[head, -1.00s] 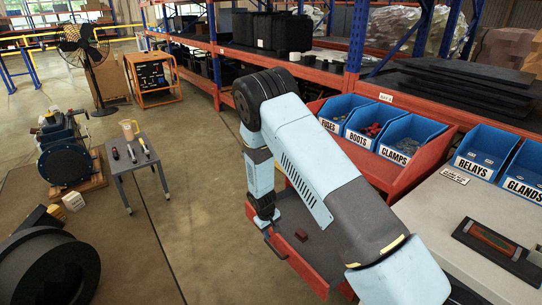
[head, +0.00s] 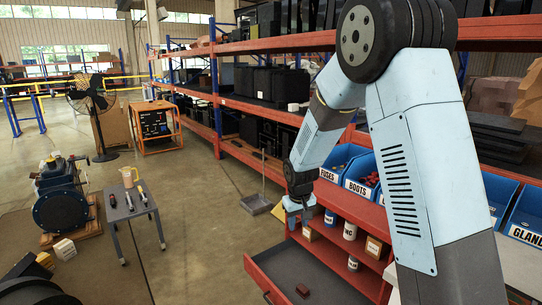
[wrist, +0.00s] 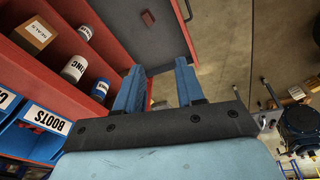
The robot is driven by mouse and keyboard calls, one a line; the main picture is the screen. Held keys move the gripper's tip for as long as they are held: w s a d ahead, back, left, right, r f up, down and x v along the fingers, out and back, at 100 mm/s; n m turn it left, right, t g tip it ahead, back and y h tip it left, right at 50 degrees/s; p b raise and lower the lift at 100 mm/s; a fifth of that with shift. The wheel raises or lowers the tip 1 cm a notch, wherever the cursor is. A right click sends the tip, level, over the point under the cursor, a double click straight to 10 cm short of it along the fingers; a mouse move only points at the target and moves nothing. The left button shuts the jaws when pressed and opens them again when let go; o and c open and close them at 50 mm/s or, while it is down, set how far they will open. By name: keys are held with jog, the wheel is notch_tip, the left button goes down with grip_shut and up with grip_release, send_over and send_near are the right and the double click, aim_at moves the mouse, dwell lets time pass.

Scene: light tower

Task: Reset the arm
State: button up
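My arm reaches in from the right in the head view, bent high at its elbow. My gripper (head: 298,218) points down near the far left corner of an open red drawer (head: 270,272). In the wrist view the two blue fingers (wrist: 159,88) stand apart with nothing between them, so it is open and empty. The drawer has a dark floor and holds a small red-brown block (head: 303,290); the block also shows in the wrist view (wrist: 148,18).
Blue bins (head: 362,175) and a shelf with cans and small boxes (head: 350,231) stand beside the arm. A grey trolley with tools (head: 131,206) stands at left. Open floor (head: 205,250) lies between trolley and drawer.

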jog(key=s+d+r+m, duration=0.1)
jog(key=s+d+r, duration=0.25)
jog(key=r, duration=0.25)
jog(key=s+d+r+t, duration=0.1)
jog(key=s+d+r, duration=0.2)
jog(key=s+r, duration=0.25)
jog(key=s+d+r+m, duration=0.1)
jog(key=s+d+r, duration=0.25)
jog(key=r, duration=0.35)
jog(key=s+d+r+m+t, duration=0.1)
jog(key=s+d+r, duration=0.1)
jog(key=s, duration=0.7)
jog(key=s+d+r+m+t, duration=0.1)
jog(key=s+r, duration=0.3)
jog(key=s, duration=0.6)
jog(key=shift+s+d+r, duration=0.2)
jog(key=shift+s+d, duration=0.1)
jog(key=shift+d, duration=0.55)
